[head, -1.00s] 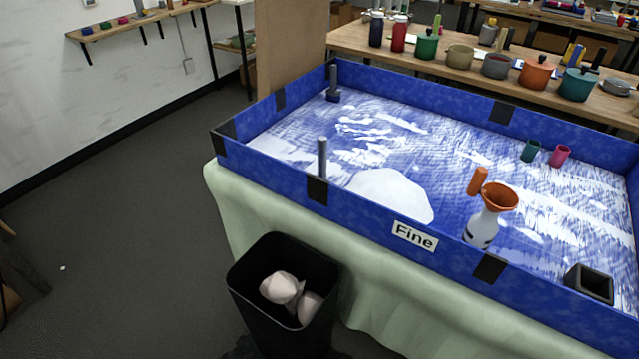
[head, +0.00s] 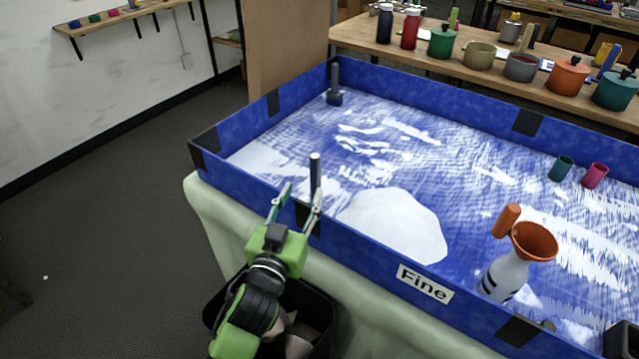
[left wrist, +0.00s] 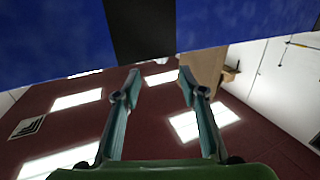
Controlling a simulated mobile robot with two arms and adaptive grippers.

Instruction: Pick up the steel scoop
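A grey upright handle (head: 315,172) stands just inside the front wall of the blue tray (head: 352,235); it may be the steel scoop, but its lower end is hidden. A darker upright post on a block (head: 334,86) stands in the tray's far left corner. My left gripper (head: 302,189) is open at the front wall, its right finger overlapping the grey handle's lower part in the picture. In the left wrist view the two fingers (left wrist: 157,77) are apart with nothing between them, below the blue wall and its black patch (left wrist: 140,28). My right gripper is not in view.
A black bin (head: 322,300) stands below my left arm. Pots line the table behind.

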